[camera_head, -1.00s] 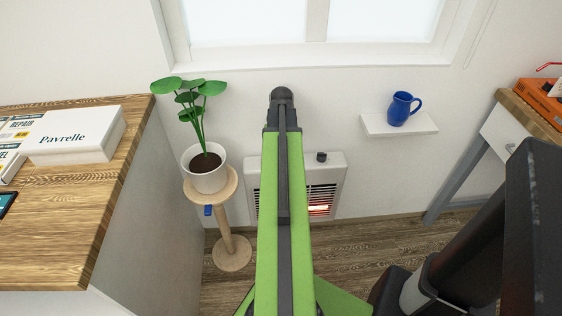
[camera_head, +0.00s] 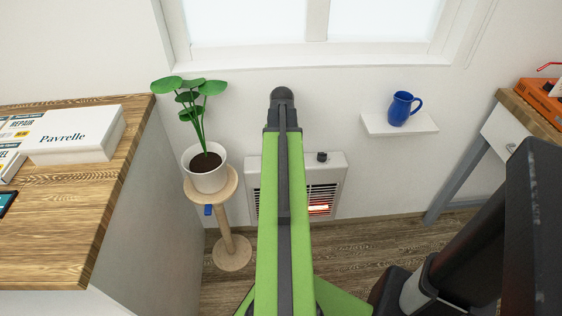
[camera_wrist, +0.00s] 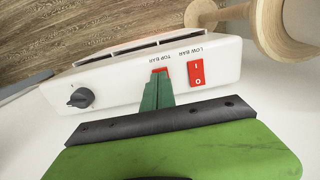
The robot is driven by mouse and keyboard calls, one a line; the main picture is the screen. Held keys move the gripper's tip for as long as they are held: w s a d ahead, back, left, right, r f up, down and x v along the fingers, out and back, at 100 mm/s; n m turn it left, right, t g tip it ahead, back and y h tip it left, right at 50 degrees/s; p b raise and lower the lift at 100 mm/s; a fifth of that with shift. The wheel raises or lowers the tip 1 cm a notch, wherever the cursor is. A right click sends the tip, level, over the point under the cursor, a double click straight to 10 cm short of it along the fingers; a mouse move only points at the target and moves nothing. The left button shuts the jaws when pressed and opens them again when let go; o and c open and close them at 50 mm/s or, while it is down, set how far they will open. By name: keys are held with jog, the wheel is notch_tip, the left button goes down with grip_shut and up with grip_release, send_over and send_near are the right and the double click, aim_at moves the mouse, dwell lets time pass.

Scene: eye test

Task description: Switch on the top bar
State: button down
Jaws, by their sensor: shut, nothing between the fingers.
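The white wall heater (camera_head: 338,170) is partly hidden behind my green arm in the head view, and one orange bar (camera_head: 318,208) glows low behind its grille. In the wrist view the heater's top panel (camera_wrist: 120,83) fills the middle. The red top bar switch (camera_wrist: 159,70) is mostly covered by my gripper (camera_wrist: 158,78), which is shut and empty with its green fingertips at the switch. I cannot tell whether they touch it or which way it is tipped. The red low bar switch (camera_wrist: 196,73), marked I and O, is in plain view just right of the fingers.
A black knob (camera_wrist: 80,97) is on the panel's left. A potted plant (camera_head: 207,168) on a wooden stand (camera_head: 232,252) is left of the heater. A blue jug (camera_head: 402,108) sits on a wall shelf (camera_head: 375,125). A wooden counter (camera_head: 60,235) is at left.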

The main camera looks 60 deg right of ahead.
jog(key=shift+f+b, duration=0.85)
jog(key=shift+f, duration=0.05)
jog(key=shift+r, duration=0.1)
notch_tip(320, 180, up, 7)
jog(key=p, duration=0.7)
dwell(0.4)
